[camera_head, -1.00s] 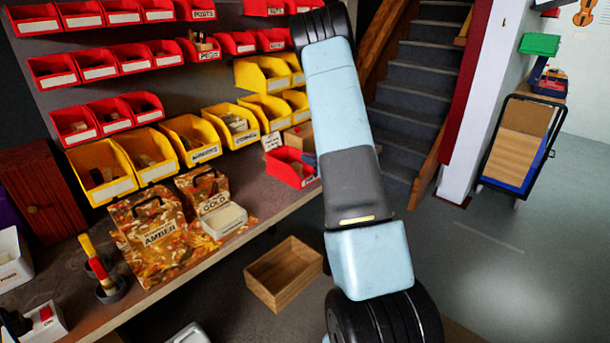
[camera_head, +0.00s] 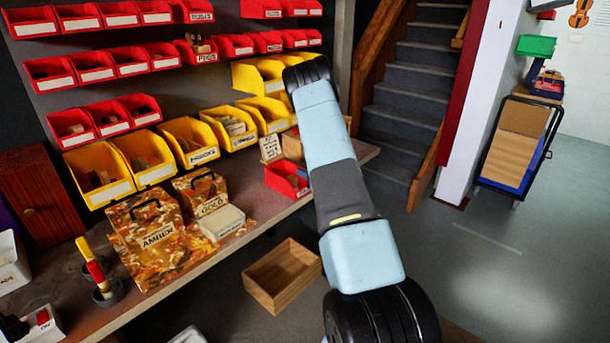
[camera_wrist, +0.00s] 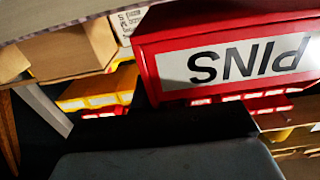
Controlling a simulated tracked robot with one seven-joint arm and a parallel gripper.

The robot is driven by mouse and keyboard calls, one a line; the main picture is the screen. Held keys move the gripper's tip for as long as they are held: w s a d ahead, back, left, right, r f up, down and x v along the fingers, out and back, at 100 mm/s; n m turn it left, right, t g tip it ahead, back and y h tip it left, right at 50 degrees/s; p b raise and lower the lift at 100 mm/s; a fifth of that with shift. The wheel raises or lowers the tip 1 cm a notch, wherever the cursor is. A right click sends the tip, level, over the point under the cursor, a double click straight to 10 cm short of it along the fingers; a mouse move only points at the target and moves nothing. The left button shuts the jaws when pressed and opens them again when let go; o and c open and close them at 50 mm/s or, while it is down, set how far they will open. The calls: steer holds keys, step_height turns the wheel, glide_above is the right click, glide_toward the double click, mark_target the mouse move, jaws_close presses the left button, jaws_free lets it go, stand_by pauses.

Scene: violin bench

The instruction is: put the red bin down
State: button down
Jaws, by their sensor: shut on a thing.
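The red bin (camera_wrist: 162,68) is close and large in the wrist view, upside down in that picture, with a white label reading PINS. In the head view the red bin (camera_head: 285,180) shows left of my arm, at the workbench (camera_head: 215,255). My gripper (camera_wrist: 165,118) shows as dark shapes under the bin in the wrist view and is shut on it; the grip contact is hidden. In the head view my arm hides the gripper. I cannot tell whether the bin's base touches the bench top.
A cardboard box (camera_head: 292,146) and small sign (camera_head: 270,148) stand close behind the bin. Yellow bins (camera_head: 187,142) line the back. A wooden crate (camera_head: 282,275) is on the floor below.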

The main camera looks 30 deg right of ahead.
steer(key=shift+f, duration=0.4)
steer(key=shift+f, duration=0.1)
steer(key=c, duration=1.2)
jaws_free()
steer(key=shift+c, duration=0.2)
steer(key=shift+s+d, duration=0.1)
